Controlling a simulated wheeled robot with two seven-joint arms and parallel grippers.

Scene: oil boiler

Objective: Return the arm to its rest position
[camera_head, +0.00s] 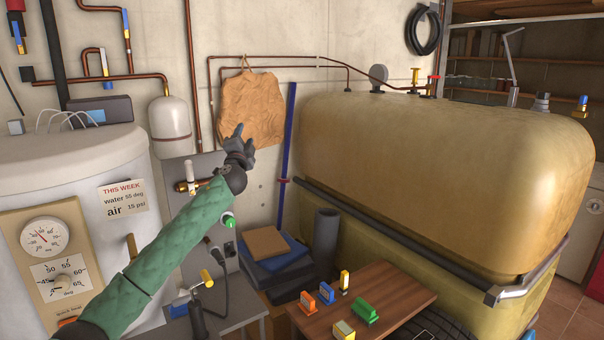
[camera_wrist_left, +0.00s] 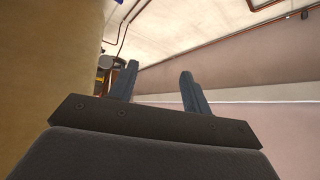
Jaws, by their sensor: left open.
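My left arm, in a green quilted sleeve, comes in from the lower left of the head view and reaches up to the middle. I cannot tell whether the gripper touches the bag. My right gripper is in neither view.
A big tan oil tank (camera_head: 440,160) fills the right side. A white boiler (camera_head: 60,190) with gauges stands at the left. A wooden table (camera_head: 395,290) holds several small coloured pieces. A grey bench (camera_head: 235,312) carries a yellow-handled tool. Copper pipes run along the wall.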

